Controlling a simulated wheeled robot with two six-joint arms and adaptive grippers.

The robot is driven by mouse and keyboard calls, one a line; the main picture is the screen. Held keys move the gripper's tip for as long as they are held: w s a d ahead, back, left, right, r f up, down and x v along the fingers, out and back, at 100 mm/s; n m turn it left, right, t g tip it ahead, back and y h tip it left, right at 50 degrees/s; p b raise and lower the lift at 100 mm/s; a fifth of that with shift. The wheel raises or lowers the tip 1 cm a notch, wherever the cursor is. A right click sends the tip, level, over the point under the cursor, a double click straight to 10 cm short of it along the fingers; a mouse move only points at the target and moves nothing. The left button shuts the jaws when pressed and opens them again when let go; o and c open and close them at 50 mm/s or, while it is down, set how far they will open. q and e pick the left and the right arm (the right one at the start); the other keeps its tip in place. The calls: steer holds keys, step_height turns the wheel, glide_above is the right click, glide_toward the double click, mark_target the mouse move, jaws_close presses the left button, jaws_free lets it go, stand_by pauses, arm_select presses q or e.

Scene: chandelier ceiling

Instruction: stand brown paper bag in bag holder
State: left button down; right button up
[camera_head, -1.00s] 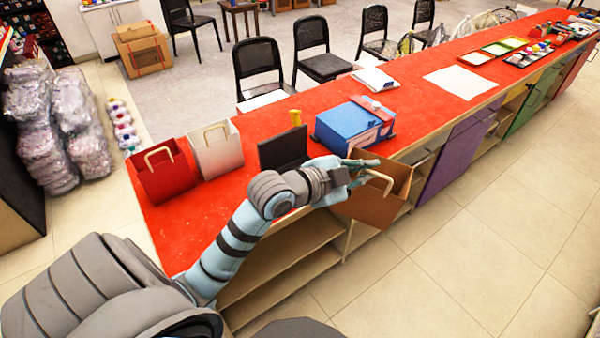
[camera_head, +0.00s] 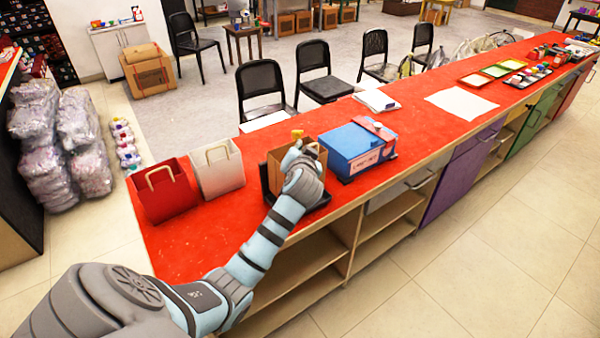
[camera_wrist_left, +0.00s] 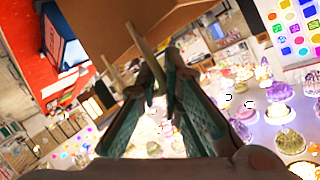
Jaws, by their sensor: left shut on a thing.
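The brown paper bag (camera_head: 309,139) is upright over the black bag holder (camera_head: 264,180) on the red counter, partly hidden behind my left gripper (camera_head: 305,158). The holder's black edges show at the bag's left and below it at the right. I cannot tell whether the bag's bottom rests in the holder. In the left wrist view, the bag (camera_wrist_left: 125,22) fills the top, and the fingers of my left gripper (camera_wrist_left: 158,72) are closed on its pale handle (camera_wrist_left: 146,45). My right gripper is not in view.
A white bag (camera_head: 217,175) and a red bag (camera_head: 163,196) stand left of the holder. A blue box (camera_head: 345,150) sits close on its right. The red counter (camera_head: 210,235) is clear in front of the bags. Open shelves (camera_head: 300,270) lie below.

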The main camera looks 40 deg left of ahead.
arm_select(q)
step_height(320, 180, down, 6)
steer(key=shift+d+r+b, duration=0.1)
steer(key=shift+r+b, duration=0.1)
steer(key=shift+b, duration=0.25)
steer(key=c, duration=1.7)
jaws_free()
